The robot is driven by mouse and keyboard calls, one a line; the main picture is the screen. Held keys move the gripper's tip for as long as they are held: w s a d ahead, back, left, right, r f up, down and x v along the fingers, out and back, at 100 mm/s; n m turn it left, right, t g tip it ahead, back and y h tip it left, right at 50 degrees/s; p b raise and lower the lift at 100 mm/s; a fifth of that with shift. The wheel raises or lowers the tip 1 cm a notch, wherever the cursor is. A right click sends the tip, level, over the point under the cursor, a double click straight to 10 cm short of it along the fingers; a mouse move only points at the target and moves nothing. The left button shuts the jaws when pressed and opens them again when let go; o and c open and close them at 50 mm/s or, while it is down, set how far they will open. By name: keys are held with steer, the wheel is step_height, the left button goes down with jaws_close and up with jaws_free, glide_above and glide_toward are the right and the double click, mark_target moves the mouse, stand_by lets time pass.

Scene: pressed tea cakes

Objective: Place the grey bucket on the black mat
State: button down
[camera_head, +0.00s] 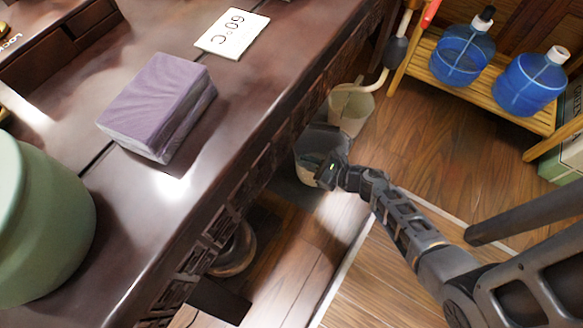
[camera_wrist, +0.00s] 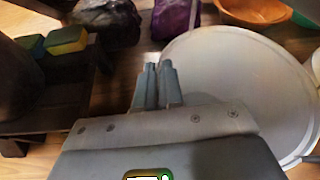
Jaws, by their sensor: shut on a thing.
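The grey bucket (camera_head: 307,172) is on the far side of my gripper in the head view, beside the dark table's carved side. In the wrist view the bucket (camera_wrist: 245,75) fills the right side as a large pale round shape. My gripper (camera_head: 329,173) is at the bucket's near side. In the wrist view its two fingers (camera_wrist: 157,82) are close together at the bucket's left edge, shut on its rim. I cannot tell whether the bucket's base touches the floor. I cannot make out the black mat for certain in either view.
A beige bucket (camera_head: 351,108) stands just behind. The dark table (camera_head: 225,85) bears a purple block (camera_head: 158,105) and a green jar (camera_head: 40,225). A wooden rack (camera_head: 480,95) with blue bottles stands at the upper right. Wooden floor (camera_head: 440,160) lies clear at the right.

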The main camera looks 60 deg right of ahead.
steer(key=w+a+f+b, duration=0.2)
steer(key=w+f+b, duration=0.1)
steer(key=f, duration=0.3)
steer(key=shift+w+f+b, duration=0.25)
steer(key=shift+f+b, duration=0.05)
steer(key=shift+b, duration=0.1)
steer(key=c, duration=1.3)
jaws_free()
steer(key=shift+a+r, duration=0.1)
steer(key=shift+o, duration=0.2)
steer(key=shift+s, duration=0.1)
steer(key=p+v, duration=0.3)
steer(key=v, duration=0.9)
steer(key=shift+p, duration=0.35)
